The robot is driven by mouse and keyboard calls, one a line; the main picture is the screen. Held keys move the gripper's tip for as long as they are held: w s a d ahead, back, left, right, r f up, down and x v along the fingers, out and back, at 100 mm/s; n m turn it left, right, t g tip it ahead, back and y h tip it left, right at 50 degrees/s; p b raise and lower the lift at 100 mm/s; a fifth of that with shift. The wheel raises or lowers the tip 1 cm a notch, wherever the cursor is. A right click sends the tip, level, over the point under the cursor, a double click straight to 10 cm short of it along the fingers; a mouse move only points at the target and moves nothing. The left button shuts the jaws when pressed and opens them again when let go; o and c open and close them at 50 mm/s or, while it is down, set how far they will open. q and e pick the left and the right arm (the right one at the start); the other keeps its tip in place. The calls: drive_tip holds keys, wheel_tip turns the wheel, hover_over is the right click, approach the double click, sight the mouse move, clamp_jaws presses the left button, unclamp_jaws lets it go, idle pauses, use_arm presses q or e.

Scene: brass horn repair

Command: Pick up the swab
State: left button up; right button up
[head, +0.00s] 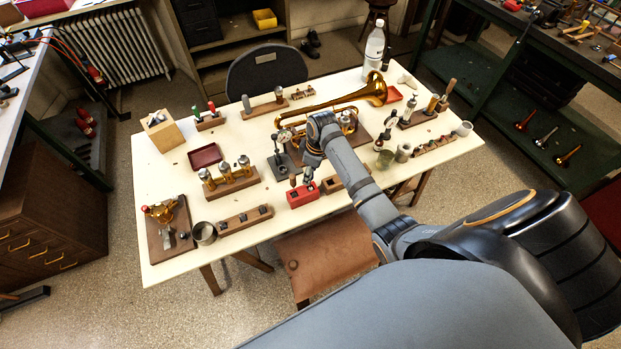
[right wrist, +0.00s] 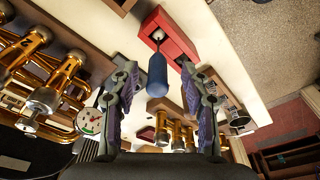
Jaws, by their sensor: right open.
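What looks like the swab (right wrist: 157,74), a dark blue rounded cylinder on a thin stem, stands at a red block (right wrist: 166,36) in the right wrist view. My right gripper (right wrist: 160,82) is open, with one finger on each side of the blue cylinder and visible gaps to both. In the head view the right gripper (head: 303,178) is just above the red block (head: 302,195) near the table's front edge. The swab is too small to make out there, partly hidden by my gripper. My left gripper is not in view.
A dial gauge stand (head: 284,150) and a brass horn (head: 345,100) lie close behind my right gripper. A wooden block with slots (head: 346,180) is right of the red block.

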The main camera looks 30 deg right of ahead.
drive_tip(key=shift+w+a+f, duration=0.1)
drive_tip(key=shift+w+f, duration=0.1)
drive_tip(key=shift+f, duration=0.6)
drive_tip(key=shift+w+f, duration=0.15)
drive_tip(key=shift+f, duration=0.6)
clamp_jaws()
wheel_tip(320, 180, up, 10)
drive_tip(key=shift+r+b, duration=0.1)
drive_tip(key=shift+b, duration=0.7)
